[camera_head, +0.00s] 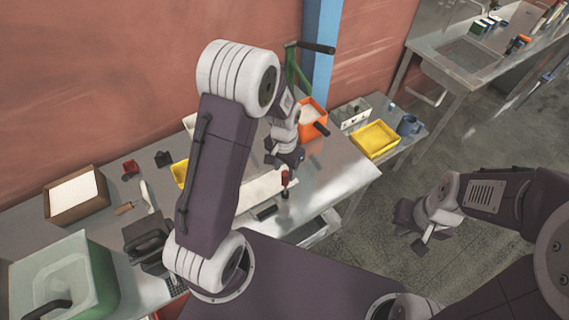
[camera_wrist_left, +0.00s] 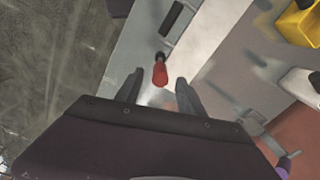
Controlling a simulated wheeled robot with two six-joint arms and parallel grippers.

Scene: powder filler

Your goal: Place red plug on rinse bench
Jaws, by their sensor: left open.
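A red piece with a dark lower end (camera_head: 285,178) is at the front of the metal workbench (camera_head: 335,170); I take it for the red plug. My left gripper (camera_head: 290,160) is just above it, pointing down. In the left wrist view the open left fingers (camera_wrist_left: 158,92) lie either side of the near end of the red piece (camera_wrist_left: 160,74), and I see no contact. My right gripper (camera_head: 412,228) hangs over the floor at the right, away from the benches; its jaws are unclear. A metal bench with a sunken basin (camera_head: 468,58), possibly the rinse bench, stands at the upper right.
A small red object (camera_head: 130,168) lies farther left on the workbench. An orange bin (camera_head: 312,113), a yellow tray (camera_head: 375,138) and a blue mug (camera_head: 408,124) stand toward the right. Several items crowd the basin bench's edge.

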